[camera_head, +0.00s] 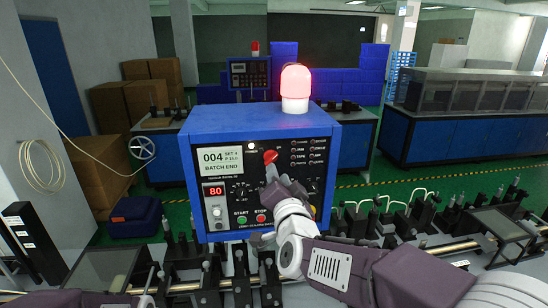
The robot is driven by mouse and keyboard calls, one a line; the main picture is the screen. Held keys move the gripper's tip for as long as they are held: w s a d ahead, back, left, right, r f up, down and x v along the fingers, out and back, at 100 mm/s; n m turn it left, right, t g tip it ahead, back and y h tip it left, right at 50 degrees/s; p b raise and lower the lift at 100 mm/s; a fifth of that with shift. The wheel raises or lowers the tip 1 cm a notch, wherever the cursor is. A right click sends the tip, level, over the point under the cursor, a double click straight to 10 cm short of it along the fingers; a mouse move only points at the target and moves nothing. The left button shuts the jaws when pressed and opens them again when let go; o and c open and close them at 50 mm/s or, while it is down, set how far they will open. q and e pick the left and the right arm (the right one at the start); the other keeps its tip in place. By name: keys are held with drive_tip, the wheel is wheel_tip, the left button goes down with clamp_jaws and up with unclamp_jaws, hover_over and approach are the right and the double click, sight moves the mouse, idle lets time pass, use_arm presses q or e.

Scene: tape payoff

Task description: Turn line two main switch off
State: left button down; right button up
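A blue control cabinet (340,135) with a dark front panel stands in the middle of the head view. A red switch handle (270,157) sits near the panel's upper middle, tilted slightly. A lit white lamp (251,146) is to its upper left. My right gripper (271,174) reaches in from the lower right, with its tip just below the red handle. I cannot tell whether it touches the handle or whether its fingers are open. It hides part of the panel beneath the handle. My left arm shows only at the bottom left edge, and its gripper is not visible.
The display (220,158) reads "004" and "BATCH END". Green START (242,219) and red STOP (261,217) buttons are low on the panel. A red beacon (295,82) glows on top. Black fixtures and a metal rail (455,246) line the front.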

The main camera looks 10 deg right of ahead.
sight(273, 159)
drive_tip(key=w+p, duration=0.3)
drive_tip(key=w, duration=0.5)
drive_tip(key=shift+w, duration=0.15)
drive_tip(key=shift+c, duration=0.5)
clamp_jaws()
